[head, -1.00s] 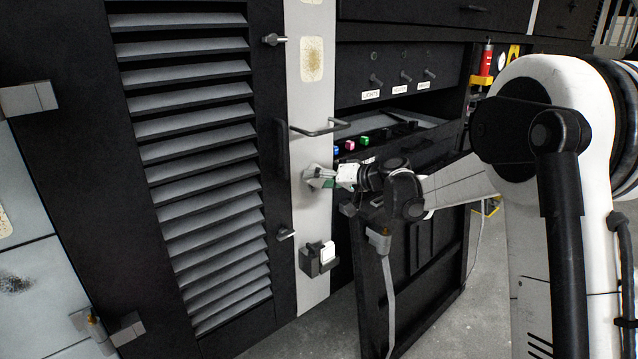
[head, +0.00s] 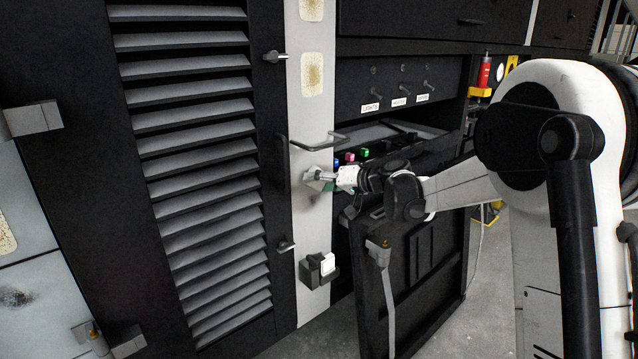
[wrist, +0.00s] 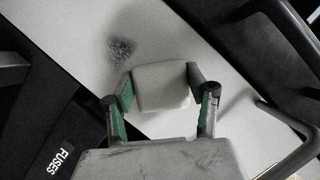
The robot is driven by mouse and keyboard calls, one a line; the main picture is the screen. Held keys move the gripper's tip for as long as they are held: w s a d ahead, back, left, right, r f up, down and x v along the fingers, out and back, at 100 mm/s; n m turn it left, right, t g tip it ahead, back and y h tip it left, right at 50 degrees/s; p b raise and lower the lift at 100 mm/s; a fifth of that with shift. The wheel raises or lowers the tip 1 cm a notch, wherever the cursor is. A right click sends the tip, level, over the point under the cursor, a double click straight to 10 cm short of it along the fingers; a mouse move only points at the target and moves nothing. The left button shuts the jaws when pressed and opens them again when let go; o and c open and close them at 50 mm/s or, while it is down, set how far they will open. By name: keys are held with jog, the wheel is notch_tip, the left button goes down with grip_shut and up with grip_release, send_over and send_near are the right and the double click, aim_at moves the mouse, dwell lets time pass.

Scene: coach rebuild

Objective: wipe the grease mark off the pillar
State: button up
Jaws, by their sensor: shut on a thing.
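The pillar (head: 314,225) is a pale upright strip between the louvred door and the dark cabinet. My gripper (wrist: 164,90) has its green-lined fingers shut on a whitish pad (wrist: 162,84). In the head view my gripper (head: 325,179) is at the pillar's face, just below a bar handle. In the wrist view a dark speckled grease mark (wrist: 121,49) lies on the pale surface, up and left of the pad, not covered by it. A fainter dark patch shows right of the pad; I cannot tell if it is shadow. Whether the pad touches the pillar is unclear.
The bar handle (head: 318,143) sticks out just above my gripper. A dark holder with a white block (head: 328,263) is lower on the pillar. The louvred door (head: 205,180) is at left. An open drawer (head: 410,137) and a hanging dark panel (head: 425,260) stand close at right.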

aim_at(310, 211)
jog(key=shift+f+b, duration=1.8)
jog(key=shift+f, duration=1.45)
jog(key=shift+f+b, duration=1)
jog(key=shift+f, duration=0.6)
jog(key=shift+s+d, duration=0.95)
jog(key=shift+s, duration=0.2)
jog(key=shift+s+d, duration=0.95)
jog(key=shift+s, duration=0.15)
jog(key=shift+s+d, duration=0.1)
jog(key=shift+s+d, duration=0.9)
jog(key=shift+s, duration=0.15)
